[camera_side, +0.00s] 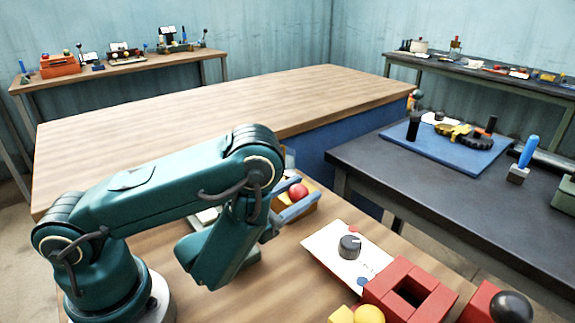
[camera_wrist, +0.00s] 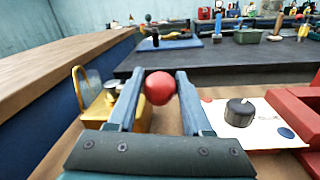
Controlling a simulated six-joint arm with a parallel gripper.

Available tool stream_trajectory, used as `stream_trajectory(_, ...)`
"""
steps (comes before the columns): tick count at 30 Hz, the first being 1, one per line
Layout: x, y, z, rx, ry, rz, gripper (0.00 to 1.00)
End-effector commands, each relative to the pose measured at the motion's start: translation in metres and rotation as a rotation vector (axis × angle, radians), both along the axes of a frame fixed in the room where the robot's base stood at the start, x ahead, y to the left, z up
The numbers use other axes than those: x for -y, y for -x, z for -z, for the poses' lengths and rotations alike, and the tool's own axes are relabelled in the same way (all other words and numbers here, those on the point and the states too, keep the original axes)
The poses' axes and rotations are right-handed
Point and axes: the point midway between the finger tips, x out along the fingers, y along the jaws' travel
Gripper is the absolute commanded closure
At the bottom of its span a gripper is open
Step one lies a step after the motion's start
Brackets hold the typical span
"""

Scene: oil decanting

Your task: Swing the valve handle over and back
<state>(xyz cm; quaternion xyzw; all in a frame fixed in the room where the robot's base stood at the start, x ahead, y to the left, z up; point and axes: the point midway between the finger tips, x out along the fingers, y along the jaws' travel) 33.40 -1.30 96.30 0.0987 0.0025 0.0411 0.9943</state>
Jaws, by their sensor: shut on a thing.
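A red ball (camera_wrist: 160,88), which looks like the knob of the valve handle, sits between the two blue-grey fingers of my gripper (camera_wrist: 160,80) in the wrist view. My gripper is shut on it. In the side view, the red ball (camera_side: 298,192) shows between the fingers of my gripper (camera_side: 305,193). A yellow body (camera_wrist: 102,112) with a small round gauge and a thin loop stands just left of the fingers. The handle's stem below the ball is hidden by my gripper.
Right of my gripper lies a white panel (camera_side: 335,252) with a black dial knob (camera_side: 350,246) and red and blue dots. Red blocks (camera_side: 410,290) and a yellow ball (camera_side: 369,314) lie near the front. A dark table (camera_side: 440,190) stands beyond a gap.

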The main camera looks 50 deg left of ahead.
Motion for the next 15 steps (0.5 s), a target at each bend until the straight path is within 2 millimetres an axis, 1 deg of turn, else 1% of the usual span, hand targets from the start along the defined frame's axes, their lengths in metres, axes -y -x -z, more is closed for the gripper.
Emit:
stream_trajectory(1,-0.0001,0.0005,0.0054,-0.021,0.01,0.01,1.0)
stream_trajectory(14,0.0004,0.0005,0.0042,-0.016,0.012,0.021,1.0)
stream_trajectory(15,0.0005,0.0004,0.0042,-0.016,0.012,0.021,0.35)
